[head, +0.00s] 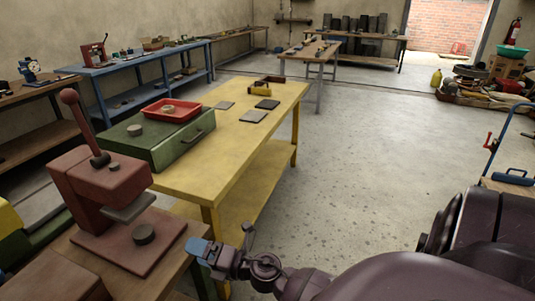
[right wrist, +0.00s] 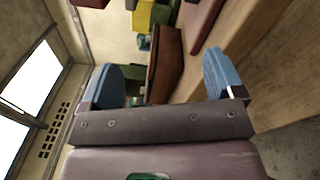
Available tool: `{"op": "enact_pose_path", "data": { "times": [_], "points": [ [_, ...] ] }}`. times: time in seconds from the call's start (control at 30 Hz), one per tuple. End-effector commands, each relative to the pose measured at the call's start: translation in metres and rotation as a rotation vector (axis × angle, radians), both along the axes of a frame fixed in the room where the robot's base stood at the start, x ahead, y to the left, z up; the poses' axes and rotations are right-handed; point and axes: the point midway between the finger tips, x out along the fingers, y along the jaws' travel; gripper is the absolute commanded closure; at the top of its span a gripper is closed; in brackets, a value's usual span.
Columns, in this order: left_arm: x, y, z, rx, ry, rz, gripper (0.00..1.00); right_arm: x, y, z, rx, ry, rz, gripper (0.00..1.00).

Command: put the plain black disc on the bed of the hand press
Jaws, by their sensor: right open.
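The red hand press (head: 100,185) stands at the left on a wooden bench, its lever with a ball knob upright. My right gripper (head: 198,249) is beside the plate's right corner, apart from the disc. In the right wrist view its two blue fingers (right wrist: 164,82) are spread wide with nothing held between them. The disc cannot be made out in that view. My left gripper is not in view.
A yellow table (head: 235,135) behind the press bears a green box (head: 185,143), a red tray (head: 171,110) and several flat plates. Grey-green discs sit on the box (head: 135,130) and in the tray (head: 168,109). A reddish-brown block (head: 55,280) is at the near left. Open floor lies right.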

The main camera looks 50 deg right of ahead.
Motion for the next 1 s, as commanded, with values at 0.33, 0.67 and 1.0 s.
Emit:
{"op": "enact_pose_path", "data": {
  "times": [0.33, 0.67, 1.0],
  "points": [
    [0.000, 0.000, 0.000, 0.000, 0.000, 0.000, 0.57, -0.077, -0.034, -0.058, 0.838, 0.346, -0.367, 0.13],
    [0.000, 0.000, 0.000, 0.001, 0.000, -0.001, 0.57, -0.166, -0.031, -0.126, 1.508, 0.700, -0.717, 0.13],
    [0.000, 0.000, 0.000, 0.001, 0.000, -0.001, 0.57, -0.193, -0.021, -0.142, 1.698, 0.812, -0.816, 0.13]
  ]
}}
